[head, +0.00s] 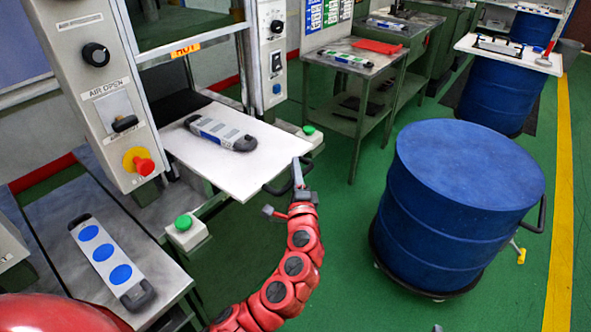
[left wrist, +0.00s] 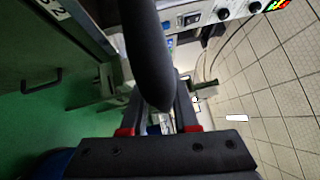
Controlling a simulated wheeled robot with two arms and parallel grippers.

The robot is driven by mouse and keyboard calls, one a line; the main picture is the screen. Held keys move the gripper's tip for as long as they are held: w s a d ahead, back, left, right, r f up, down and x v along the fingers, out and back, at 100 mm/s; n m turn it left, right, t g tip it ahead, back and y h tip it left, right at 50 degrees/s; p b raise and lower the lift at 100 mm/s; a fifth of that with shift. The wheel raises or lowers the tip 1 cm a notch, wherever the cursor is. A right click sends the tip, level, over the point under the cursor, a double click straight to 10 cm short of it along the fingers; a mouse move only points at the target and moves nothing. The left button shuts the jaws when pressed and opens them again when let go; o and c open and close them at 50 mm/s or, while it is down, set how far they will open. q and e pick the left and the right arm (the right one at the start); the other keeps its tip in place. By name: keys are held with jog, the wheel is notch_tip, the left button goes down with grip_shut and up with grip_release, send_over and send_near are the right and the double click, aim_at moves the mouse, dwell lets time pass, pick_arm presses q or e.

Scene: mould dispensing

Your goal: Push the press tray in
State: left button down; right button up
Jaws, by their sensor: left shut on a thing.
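The white press tray (head: 205,165) sticks out of the press opening toward me, roughly level. A mould (head: 221,134) with a light body and dark ends lies on it. A dark handle (head: 269,189) is at the tray's front right edge. My left gripper (head: 285,194) is at this handle and shut on it. In the left wrist view the dark handle (left wrist: 147,50) looms large in front of the left gripper (left wrist: 158,130), and its contact with the fingers is partly hidden. My right gripper is not in view.
Green buttons (head: 183,222) flank the tray. A red stop knob (head: 144,167) is on the press panel. Another mould (head: 108,258) lies on a bench at the left. A blue drum (head: 450,220) stands to the right, with green floor between it and my arm.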

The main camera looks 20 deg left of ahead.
aim_at(246, 141)
pick_arm(q)
jog(key=shift+d+r, duration=0.1)
jog(key=shift+r, duration=0.45)
dwell(0.8)
jog(key=w+a, duration=0.2)
jog(key=a, duration=0.3)
jog(key=w+a, duration=0.2)
jog(key=a, duration=0.4)
jog(key=w+a, duration=0.2)
jog(key=a, duration=0.4)
jog(key=shift+w+f+b, duration=0.1)
jog(key=shift+w+b, duration=0.1)
jog(key=shift+b, duration=0.15)
jog(key=c, duration=1)
grip_release()
jog(key=shift+o, duration=1)
jog(key=shift+s, duration=0.1)
jog(key=shift+f, duration=0.1)
